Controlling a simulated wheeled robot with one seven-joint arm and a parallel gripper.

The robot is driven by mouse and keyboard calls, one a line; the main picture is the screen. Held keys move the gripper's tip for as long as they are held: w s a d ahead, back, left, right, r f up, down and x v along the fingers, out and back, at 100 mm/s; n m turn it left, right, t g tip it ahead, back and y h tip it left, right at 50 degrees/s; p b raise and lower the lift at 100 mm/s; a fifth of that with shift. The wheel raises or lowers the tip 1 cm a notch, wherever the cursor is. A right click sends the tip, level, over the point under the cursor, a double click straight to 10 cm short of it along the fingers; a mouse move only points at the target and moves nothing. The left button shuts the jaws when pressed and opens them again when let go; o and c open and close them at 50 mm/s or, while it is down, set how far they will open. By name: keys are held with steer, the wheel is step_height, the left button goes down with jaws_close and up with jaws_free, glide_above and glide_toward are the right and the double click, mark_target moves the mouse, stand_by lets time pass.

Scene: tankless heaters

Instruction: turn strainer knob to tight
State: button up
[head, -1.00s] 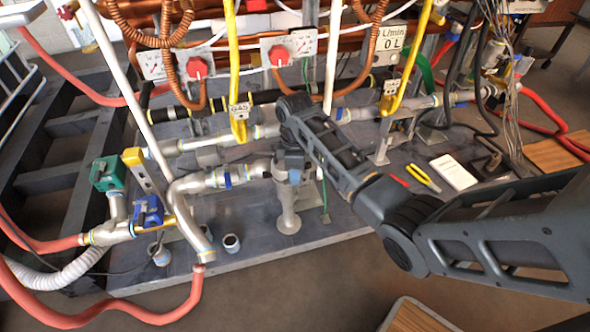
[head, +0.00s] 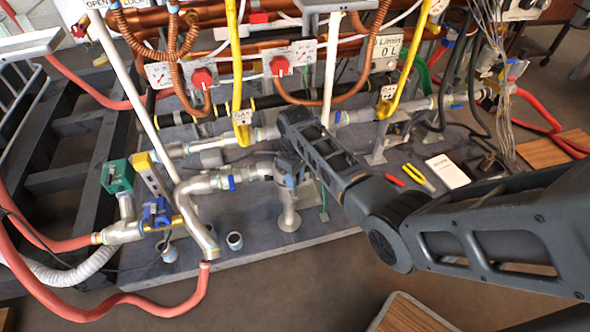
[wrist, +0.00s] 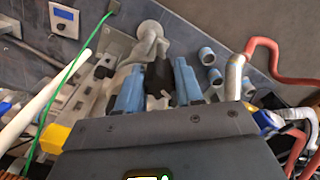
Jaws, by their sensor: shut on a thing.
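In the head view, my gripper (head: 290,172) is at the middle of the lower grey pipe run, over a grey upright stand (head: 287,208) with a round foot. In the wrist view, the two blue-grey fingers of my gripper (wrist: 159,82) point at the pipework and are shut on a small dark piece, which I take to be the strainer knob (wrist: 158,76). The grey strainer body (wrist: 138,62) lies just beyond it. The fingers hide the sides of the knob, and no tight mark or pointer can be read. In the head view my wrist hides the knob.
Red knobs (head: 202,79) sit on white plates on the copper pipes. Blue-grey pipe stubs (wrist: 207,56) stand beside my gripper. Pliers (head: 418,177) lie on the base plate.

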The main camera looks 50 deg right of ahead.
steer(key=m+p, duration=0.3)
steer(key=m, duration=0.3)
steer(key=shift+a+r, duration=0.1)
steer(key=shift+a, duration=0.05)
steer(key=m+p, duration=0.1)
steer(key=m, duration=0.4)
steer(key=shift+m, duration=0.4)
steer(key=o, duration=1)
steer(key=shift+p, duration=0.3)
step_height(320, 180, up, 8)
steer(key=shift+f+p, duration=0.2)
steer(key=shift+p, duration=0.9)
